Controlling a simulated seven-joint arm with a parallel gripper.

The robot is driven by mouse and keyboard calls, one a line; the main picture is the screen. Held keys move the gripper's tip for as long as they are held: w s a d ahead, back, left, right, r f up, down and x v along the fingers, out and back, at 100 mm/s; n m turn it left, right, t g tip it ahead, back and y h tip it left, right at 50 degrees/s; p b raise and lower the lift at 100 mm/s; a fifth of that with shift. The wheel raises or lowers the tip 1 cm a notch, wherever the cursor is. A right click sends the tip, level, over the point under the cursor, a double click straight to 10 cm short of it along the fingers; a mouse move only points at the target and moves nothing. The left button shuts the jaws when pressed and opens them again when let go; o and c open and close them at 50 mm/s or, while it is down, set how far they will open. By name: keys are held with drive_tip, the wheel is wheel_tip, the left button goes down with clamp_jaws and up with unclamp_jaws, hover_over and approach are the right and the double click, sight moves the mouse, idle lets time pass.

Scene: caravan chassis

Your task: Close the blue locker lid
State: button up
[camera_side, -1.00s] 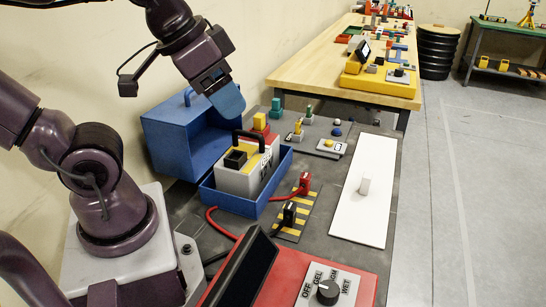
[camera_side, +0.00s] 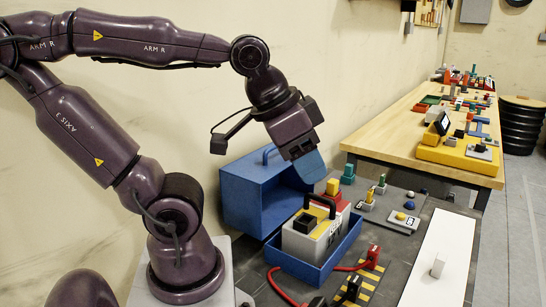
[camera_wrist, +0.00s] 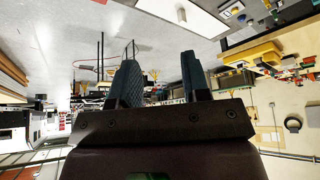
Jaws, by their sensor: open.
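The blue locker lid (camera_side: 240,199) is a hollow box-like cover with a handle (camera_side: 268,153) on top. It stands raised behind the blue locker tray (camera_side: 306,272), with its open side facing right. A grey and white battery-like unit (camera_side: 301,241) with a black handle sits in the tray. My gripper (camera_side: 310,170) hangs above and right of the lid's upper right edge, its blue fingers pointing down and partly overlapping the lid's opening. I cannot tell whether they touch it. In the wrist view, my gripper's fingers (camera_wrist: 160,78) are apart with nothing held between them.
Red and black plugs with cables (camera_side: 374,252) lie right of the tray. A white panel (camera_side: 437,270) with a small knob lies farther right. Blocks (camera_side: 347,178) stand behind the tray. A wooden bench (camera_side: 375,135) is at the back, and the wall is close behind the lid.

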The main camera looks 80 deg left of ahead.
drive_tip(key=w+a+r+n+g+y, duration=0.2)
drive_tip(key=a+n+g, duration=0.6)
drive_tip(key=a, duration=2.3)
drive_tip(key=shift+n+t+h, duration=0.3)
drive_tip(key=shift+n+t, duration=0.2)
drive_tip(key=f, duration=0.3)
drive_tip(key=a+f, duration=0.1)
drive_tip(key=f, duration=0.3)
drive_tip(key=s+f, duration=0.1)
drive_tip(key=f, duration=0.3)
drive_tip(key=shift+a+f, duration=0.15)
drive_tip(key=shift+a, duration=0.05)
clamp_jaws()
